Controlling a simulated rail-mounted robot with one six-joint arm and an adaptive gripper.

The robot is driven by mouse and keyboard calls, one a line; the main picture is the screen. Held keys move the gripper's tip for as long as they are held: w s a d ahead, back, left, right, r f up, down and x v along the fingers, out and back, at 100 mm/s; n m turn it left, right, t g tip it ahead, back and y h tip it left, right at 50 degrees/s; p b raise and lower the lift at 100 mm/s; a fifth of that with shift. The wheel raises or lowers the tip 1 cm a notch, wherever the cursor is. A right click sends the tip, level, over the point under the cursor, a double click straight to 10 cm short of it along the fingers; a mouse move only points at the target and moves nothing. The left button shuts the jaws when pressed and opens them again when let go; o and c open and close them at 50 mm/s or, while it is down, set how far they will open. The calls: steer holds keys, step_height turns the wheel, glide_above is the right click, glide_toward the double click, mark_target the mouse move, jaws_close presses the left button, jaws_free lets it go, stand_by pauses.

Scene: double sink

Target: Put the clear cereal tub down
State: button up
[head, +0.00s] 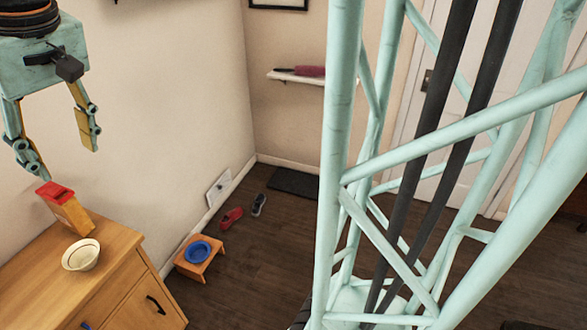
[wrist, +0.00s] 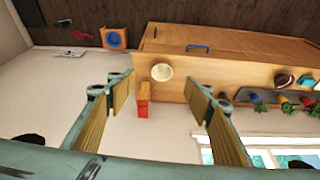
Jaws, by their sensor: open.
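The cereal tub (head: 67,212), with a red lid and orange-yellow contents, stands upright on the wooden cabinet top (head: 112,244) near the wall. It also shows in the wrist view (wrist: 143,98), between my fingers and nearer the left one. My gripper (head: 66,160) is open and empty, above the tub, with its fingers spread wide. In the wrist view, my gripper (wrist: 160,82) has a clear gap on both sides of the tub and touches nothing that I can see.
A cream bowl (head: 81,255) sits beside the tub on the cabinet. Several plants and small items (wrist: 283,100) stand farther along the top in the wrist view. A small stool with a blue bowl (head: 198,252) and shoes (head: 231,217) are on the floor.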

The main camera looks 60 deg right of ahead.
steer(key=s+d, duration=0.1)
steer(key=s, duration=2.8)
steer(key=shift+s+d+f+m, duration=0.15)
steer(key=shift+s+f+m, duration=0.2)
steer(key=shift+f+m, duration=0.1)
steer(key=shift+w, duration=0.1)
step_height(320, 180, down, 8)
steer(key=b, duration=0.8)
steer(key=shift+f+b, duration=0.2)
steer(key=shift+b, duration=0.15)
steer(key=shift+o, duration=0.5)
steer(key=shift+f, duration=0.15)
